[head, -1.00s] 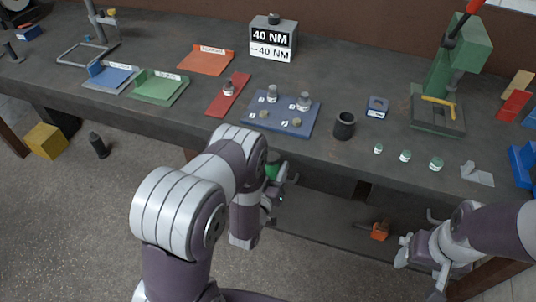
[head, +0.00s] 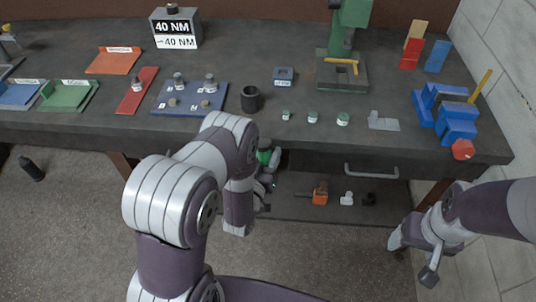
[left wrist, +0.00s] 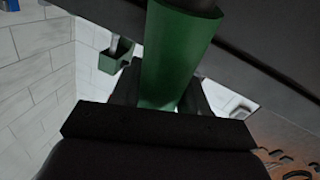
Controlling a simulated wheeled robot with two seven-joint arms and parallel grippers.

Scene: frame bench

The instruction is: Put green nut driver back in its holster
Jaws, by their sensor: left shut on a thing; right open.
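The green nut driver (head: 264,156) shows in the head view just below the bench's front edge, partly hidden by my left arm. My left gripper (head: 268,178) is shut on it. In the left wrist view its thick green handle (left wrist: 175,55) stands between the fingers, and its top runs out of the picture. A small green open-topped pocket (left wrist: 115,55) shows beyond the handle to the left, apart from it; it looks like the holster. I cannot make it out in the head view. My right gripper (head: 413,257) is open and empty, low at the right.
The bench (head: 300,150) carries a blue plate (head: 190,105) with metal parts, a black cup (head: 250,98), several green-topped pieces and a blue vise (head: 445,110). A lower shelf (head: 290,207) holds an orange tool (head: 320,193). A tiled wall stands at the right.

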